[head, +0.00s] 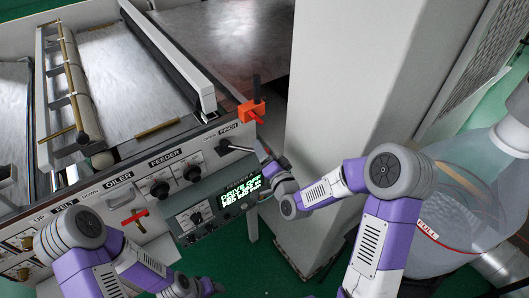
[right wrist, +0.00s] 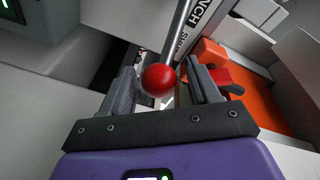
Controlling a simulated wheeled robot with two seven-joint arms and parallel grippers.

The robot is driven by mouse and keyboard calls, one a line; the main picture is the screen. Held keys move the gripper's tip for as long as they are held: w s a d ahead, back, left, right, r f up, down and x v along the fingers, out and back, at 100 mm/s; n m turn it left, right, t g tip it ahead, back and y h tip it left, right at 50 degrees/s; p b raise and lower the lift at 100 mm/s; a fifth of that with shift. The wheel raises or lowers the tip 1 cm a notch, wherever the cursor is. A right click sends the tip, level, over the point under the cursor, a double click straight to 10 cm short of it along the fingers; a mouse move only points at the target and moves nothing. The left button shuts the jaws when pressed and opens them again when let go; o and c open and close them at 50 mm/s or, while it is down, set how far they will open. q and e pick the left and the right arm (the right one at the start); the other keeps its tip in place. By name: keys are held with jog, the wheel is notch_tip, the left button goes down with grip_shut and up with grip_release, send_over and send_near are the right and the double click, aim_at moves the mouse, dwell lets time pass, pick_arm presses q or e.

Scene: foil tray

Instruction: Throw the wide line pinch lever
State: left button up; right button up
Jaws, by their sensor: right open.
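The pinch lever (head: 238,149) is a metal rod on the machine's front panel, beside the "PINCH" label. In the right wrist view its round red knob (right wrist: 158,80) sits between the two jaws of my right gripper (right wrist: 164,84), with the rod running up from it. The jaws are open, with the knob apparently free between them. In the head view my right gripper (head: 268,162) is at the lever's right end and hides the knob. My left gripper (head: 207,286) is low at the bottom edge; its jaws cannot be made out.
An orange block (head: 250,111) with a red handle is just above the lever; it also shows in the right wrist view (right wrist: 211,54). A lit green display (head: 240,194) sits below. A grey column (head: 345,90) stands to the right. Feeder knobs (head: 159,188) and a red tee handle (head: 135,217) are left.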

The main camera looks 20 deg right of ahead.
jog(key=shift+c, duration=0.2)
grip_shut()
jog(key=shift+a, duration=0.1)
